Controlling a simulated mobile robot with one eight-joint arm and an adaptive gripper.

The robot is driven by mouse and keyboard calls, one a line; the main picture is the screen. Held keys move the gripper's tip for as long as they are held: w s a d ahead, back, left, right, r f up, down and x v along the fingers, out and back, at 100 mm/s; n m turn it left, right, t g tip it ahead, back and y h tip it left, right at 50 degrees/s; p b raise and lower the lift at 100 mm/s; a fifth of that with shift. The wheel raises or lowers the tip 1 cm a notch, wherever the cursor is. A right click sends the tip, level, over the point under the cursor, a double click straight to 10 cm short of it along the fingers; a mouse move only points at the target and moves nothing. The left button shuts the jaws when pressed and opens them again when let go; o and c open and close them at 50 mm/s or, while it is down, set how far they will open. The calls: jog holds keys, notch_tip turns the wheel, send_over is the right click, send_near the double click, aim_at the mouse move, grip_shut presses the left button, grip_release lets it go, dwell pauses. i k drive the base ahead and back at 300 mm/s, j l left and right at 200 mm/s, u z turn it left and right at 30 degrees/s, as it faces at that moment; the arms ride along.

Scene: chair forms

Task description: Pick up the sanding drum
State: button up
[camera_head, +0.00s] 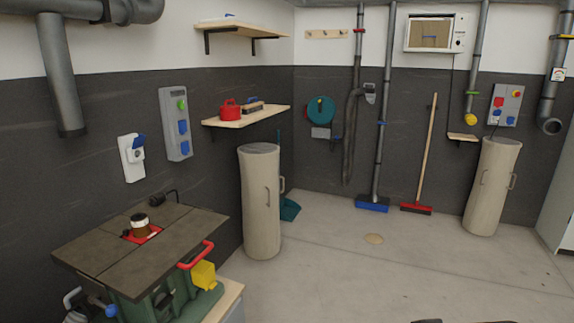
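The sanding drum (140,224) is a small upright cylinder with a dark top and a tan side. It stands at the red insert in the middle of a dark machine table (185,245) at the lower left. Only dark slivers show at the bottom edge, right of centre. They look like part of my arm or gripper, far to the right of the drum. The fingers cannot be made out, and no contact with the drum shows.
A black cable piece (165,197) lies at the table's back. A red handle (196,256) and yellow block (203,275) are on its front side. A tall beige cylinder (260,205) stands behind it. The concrete floor (370,275) in the middle is mostly clear.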

aim_at(139, 221)
jog(key=u, duration=1.35)
jog(key=i+j+u, duration=0.1)
jog(key=i, duration=0.5)
jog(key=i+j+u, duration=0.15)
jog(key=i, duration=0.5)
